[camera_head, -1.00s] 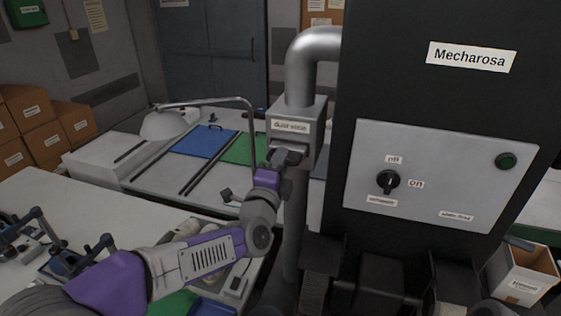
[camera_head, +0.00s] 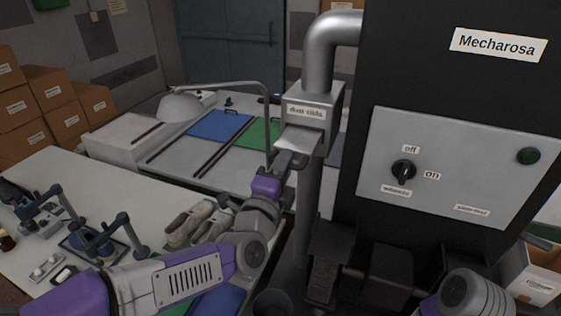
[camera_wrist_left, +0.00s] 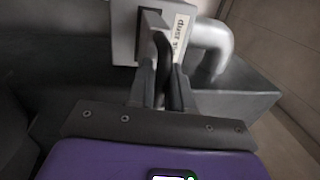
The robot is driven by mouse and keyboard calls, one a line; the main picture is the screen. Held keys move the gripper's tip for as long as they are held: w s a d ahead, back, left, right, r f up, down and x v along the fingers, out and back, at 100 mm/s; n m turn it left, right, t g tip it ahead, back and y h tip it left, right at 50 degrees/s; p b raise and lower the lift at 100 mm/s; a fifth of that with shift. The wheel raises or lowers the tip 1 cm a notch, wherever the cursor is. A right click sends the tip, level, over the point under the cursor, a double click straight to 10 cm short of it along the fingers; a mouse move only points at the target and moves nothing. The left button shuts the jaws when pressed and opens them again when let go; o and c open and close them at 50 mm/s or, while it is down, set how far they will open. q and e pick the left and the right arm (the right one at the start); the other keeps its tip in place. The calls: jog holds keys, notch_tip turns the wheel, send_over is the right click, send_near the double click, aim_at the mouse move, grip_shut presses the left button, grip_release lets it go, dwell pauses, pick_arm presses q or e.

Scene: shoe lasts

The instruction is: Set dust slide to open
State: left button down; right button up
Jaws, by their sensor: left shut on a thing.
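The dust slide box (camera_head: 313,112) is a grey metal housing on the pipe, with a "dust slide" label on its face. A pale flat slide plate (camera_head: 299,140) sticks out of the box toward me. My left gripper (camera_head: 283,160) is shut on the plate's front end. In the left wrist view the fingers (camera_wrist_left: 160,70) reach up to the box (camera_wrist_left: 126,30), whose label is partly visible; they hide much of the plate. My right gripper is out of view; only a grey arm joint shows at the bottom right of the head view.
The black "Mecharosa" machine (camera_head: 460,85) stands right of the pipe, with a dark knob (camera_head: 403,170) and a green button (camera_head: 528,156) on its grey panel. Shoe lasts (camera_head: 188,222) lie on the white table at left.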

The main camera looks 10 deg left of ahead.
pick_arm(q)
jog(key=c, duration=1.4)
grip_release()
jog(key=shift+f, duration=0.15)
jog(key=shift+o, duration=0.9)
jog(key=shift+s, duration=0.25)
jog(key=b+v, duration=0.1)
jog(key=v, duration=0.6)
jog(key=shift+s, duration=0.3)
jog(key=shift+a, duration=0.1)
